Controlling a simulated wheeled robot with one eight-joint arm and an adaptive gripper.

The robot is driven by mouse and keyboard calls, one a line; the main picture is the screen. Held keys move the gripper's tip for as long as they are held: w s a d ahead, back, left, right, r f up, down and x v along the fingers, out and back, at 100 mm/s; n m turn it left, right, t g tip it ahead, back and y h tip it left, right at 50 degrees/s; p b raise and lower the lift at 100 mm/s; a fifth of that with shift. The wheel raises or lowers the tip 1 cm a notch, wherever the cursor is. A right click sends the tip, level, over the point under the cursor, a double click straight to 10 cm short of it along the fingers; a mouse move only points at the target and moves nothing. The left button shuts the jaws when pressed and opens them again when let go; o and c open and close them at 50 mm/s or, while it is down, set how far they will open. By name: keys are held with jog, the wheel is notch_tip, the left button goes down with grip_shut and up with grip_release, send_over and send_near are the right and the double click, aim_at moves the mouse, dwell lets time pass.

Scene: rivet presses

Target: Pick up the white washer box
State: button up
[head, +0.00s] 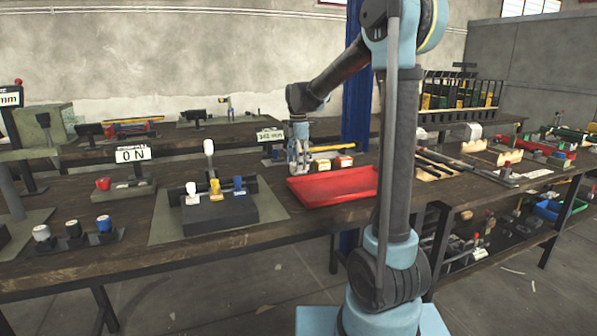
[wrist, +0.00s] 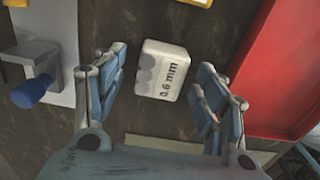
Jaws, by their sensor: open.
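The white washer box (wrist: 161,70), marked "0.6 mm", sits on the dark wooden bench in the wrist view. The two blue fingers of my gripper (wrist: 160,80) are spread on its left and right, with a gap to the box on both sides. The jaws hold nothing. In the head view my gripper (head: 299,163) points down over the bench just behind the red tray (head: 332,187); I cannot clearly make out the white box there.
The red tray's edge (wrist: 262,75) lies close right of my gripper in the wrist view. A grey plate with a blue-handled metal part (wrist: 35,75) is close on the left.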

jog(key=shift+f, duration=0.75)
jog(key=shift+c, duration=0.2)
jog(key=c, duration=1.2)
jog(key=shift+o, duration=0.2)
